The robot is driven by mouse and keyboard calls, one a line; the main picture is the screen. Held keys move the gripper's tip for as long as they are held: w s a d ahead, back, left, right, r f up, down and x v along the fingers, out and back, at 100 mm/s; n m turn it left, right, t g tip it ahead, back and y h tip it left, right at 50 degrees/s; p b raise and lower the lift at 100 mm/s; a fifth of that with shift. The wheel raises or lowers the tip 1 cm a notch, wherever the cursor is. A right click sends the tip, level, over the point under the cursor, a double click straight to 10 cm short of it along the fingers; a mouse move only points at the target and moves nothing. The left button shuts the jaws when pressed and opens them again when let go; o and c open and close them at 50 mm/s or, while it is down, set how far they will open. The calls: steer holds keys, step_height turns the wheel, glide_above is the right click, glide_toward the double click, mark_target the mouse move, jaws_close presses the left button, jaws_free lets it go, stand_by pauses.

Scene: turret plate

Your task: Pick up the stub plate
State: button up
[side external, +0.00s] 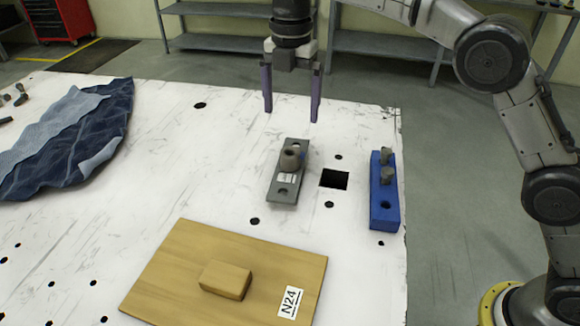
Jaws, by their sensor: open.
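The stub plate (276,183) is a narrow grey plate lying flat on the white table. It carries a short round grey-brown stub (290,159) near its middle, a small white label and a hole at each end. My gripper (291,113) points down with its two purple-grey fingers apart and nothing between them. It hangs in the air above and towards the far end of the stub plate, not touching it.
Right of the plate are a square black opening (334,179) in the table (200,170) and a blue block (384,213) with grey pegs. A wooden board (190,270) marked N24 with a raised handle lies in front. Blue cloth (70,140) lies at left.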

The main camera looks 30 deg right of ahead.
mark_target(290, 162)
step_height(290, 162, down, 8)
steer(key=shift+s+a+f, duration=0.1)
steer(key=shift+s+a, duration=0.05)
steer(key=shift+s+a+f, duration=0.1)
steer(key=shift+s+f, duration=0.05)
steer(key=shift+f, duration=1.2)
steer(key=shift+s+a+f, duration=0.1)
steer(key=shift+s+f, duration=0.05)
steer(key=shift+f, duration=1.2)
jaws_close()
steer(key=shift+r, duration=0.15)
